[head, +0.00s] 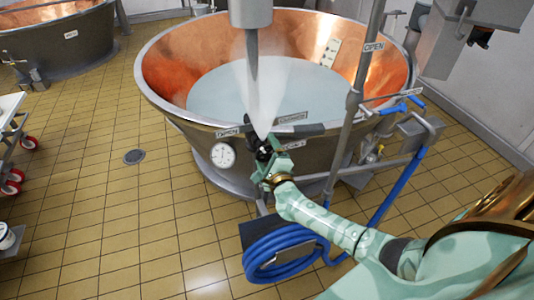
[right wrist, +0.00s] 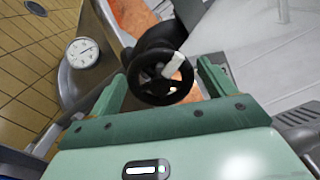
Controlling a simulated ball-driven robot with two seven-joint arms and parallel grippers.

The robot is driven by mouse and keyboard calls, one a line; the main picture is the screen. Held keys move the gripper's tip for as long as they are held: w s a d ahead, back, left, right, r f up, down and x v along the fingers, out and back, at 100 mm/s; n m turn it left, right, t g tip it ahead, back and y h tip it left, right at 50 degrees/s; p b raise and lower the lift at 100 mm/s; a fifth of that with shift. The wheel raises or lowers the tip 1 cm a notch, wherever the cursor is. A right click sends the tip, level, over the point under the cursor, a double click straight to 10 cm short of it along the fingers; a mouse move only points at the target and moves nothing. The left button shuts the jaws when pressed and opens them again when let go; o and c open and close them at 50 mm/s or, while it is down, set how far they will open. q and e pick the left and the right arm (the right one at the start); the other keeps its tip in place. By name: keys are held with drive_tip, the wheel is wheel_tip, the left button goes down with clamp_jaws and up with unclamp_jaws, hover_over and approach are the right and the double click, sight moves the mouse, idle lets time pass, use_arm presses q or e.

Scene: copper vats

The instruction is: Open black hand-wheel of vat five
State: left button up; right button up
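A black hand-wheel (head: 263,151) sits on the near rim of a large copper-lined vat (head: 162,64), beside small OPEN and CLOSE labels. In the right wrist view the wheel (right wrist: 159,98) shows a round rim, spokes and a pale tab on its upper right. My right gripper (head: 269,163) is at the wheel. In the right wrist view its two green fingers (right wrist: 160,76) stand apart on either side of the wheel, with narrow gaps. I cannot tell whether either touches it. I cannot read a vat number. My left gripper is not in view.
Steam and a vertical grey shaft (head: 251,14) are above the vat's pale liquid. A round gauge (head: 222,155) is left of the wheel. A grey pipe (head: 354,100) and coiled blue hose (head: 287,257) stand right and below. The tiled floor at left is mostly clear.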

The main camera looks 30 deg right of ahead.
drive_tip(key=shift+s+a, duration=0.1)
drive_tip(key=shift+s, duration=0.3)
drive_tip(key=p+v, duration=0.1)
drive_tip(key=v, duration=1.4)
drive_tip(key=shift+s+a, duration=0.2)
drive_tip(key=shift+s, duration=0.05)
